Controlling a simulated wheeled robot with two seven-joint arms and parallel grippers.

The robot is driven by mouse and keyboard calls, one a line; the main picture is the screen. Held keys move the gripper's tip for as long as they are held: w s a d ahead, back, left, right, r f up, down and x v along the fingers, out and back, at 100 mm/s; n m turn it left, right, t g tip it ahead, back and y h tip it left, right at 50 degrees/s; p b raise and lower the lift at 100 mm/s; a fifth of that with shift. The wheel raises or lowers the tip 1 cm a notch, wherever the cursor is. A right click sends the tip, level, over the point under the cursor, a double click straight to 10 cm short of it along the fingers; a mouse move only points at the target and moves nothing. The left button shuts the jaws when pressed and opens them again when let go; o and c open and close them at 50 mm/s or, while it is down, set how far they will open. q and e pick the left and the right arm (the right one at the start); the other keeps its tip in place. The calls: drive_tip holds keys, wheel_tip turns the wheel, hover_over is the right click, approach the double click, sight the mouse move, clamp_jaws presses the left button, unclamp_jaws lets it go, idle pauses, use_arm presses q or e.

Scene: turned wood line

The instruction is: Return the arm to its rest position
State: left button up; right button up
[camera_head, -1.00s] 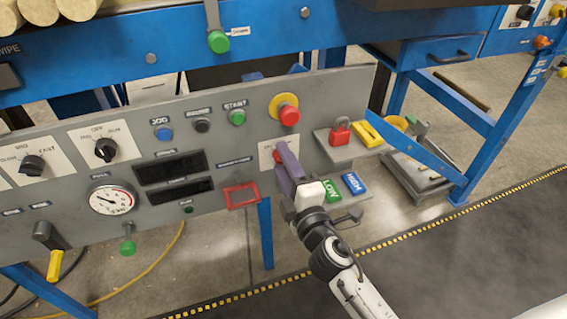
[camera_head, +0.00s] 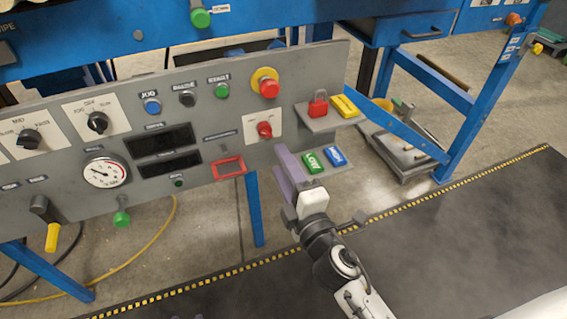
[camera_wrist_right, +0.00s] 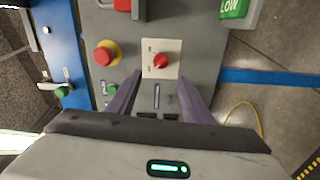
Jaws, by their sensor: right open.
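My right gripper (camera_head: 286,160) is in front of the lower right part of the grey control panel (camera_head: 222,122). In the right wrist view my gripper (camera_wrist_right: 160,92) has its two purple fingers apart with nothing between them. The red rotary switch (camera_head: 264,129) on its white plate stands clear of the fingers, just above them. It also shows in the wrist view, on its white plate (camera_wrist_right: 161,46), beyond the fingertips. My left gripper is not in view.
A red emergency stop (camera_head: 269,88) is above the switch. A shelf holds a red padlock (camera_head: 318,105) and a yellow block (camera_head: 345,106). Green LOW (camera_head: 312,163) and blue HIGH (camera_head: 335,156) blocks sit close right of my gripper. Open floor lies to the lower right.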

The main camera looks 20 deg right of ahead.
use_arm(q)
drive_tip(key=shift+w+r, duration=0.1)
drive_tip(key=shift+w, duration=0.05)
use_arm(e)
drive_tip(key=s+d+f+m+g+h, duration=0.55)
drive_tip(key=s+d+f+m, duration=0.2)
drive_tip(key=d+m, duration=0.4)
drive_tip(key=s+f+m+g+y, duration=0.25)
drive_tip(key=s+f+g, duration=0.2)
drive_tip(key=s, duration=0.45)
drive_tip(key=s+a+m+g+y, duration=0.25)
drive_tip(key=s+g, duration=0.25)
drive_tip(key=s, duration=0.6)
drive_tip(key=w+a+f+t+y, duration=0.35)
drive_tip(key=w+a+t, duration=0.25)
drive_tip(key=a, duration=0.3)
use_arm(q)
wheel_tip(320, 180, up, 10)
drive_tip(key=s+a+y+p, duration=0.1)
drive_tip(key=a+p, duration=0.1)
drive_tip(key=p, duration=1.6)
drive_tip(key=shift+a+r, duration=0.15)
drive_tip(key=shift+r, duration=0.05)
use_arm(e)
wheel_tip(320, 180, up, 10)
drive_tip(key=d+h, duration=0.2)
drive_tip(key=shift+s+d+r+n, duration=0.2)
drive_tip(key=shift+s+n, duration=0.15)
drive_tip(key=shift+s, duration=0.05)
